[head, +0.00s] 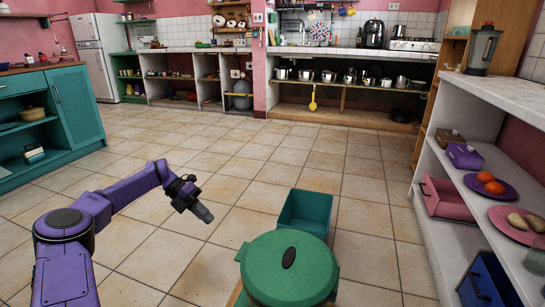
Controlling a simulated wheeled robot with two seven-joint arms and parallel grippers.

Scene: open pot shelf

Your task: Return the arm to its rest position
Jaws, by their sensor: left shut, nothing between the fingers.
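My left arm is purple and reaches in from the left. Its dark gripper (203,213) hangs in free air above the tiled floor, left of the green pot. The gripper is shut, with nothing visible in it. My right gripper does not show in the head view.
A green lidded pot (288,270) stands close in front, with a teal open bin (306,213) just beyond it. A shelf unit (468,178) on the right holds plates of food and boxes. A teal cabinet (75,110) stands at left. The tiled floor between is clear.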

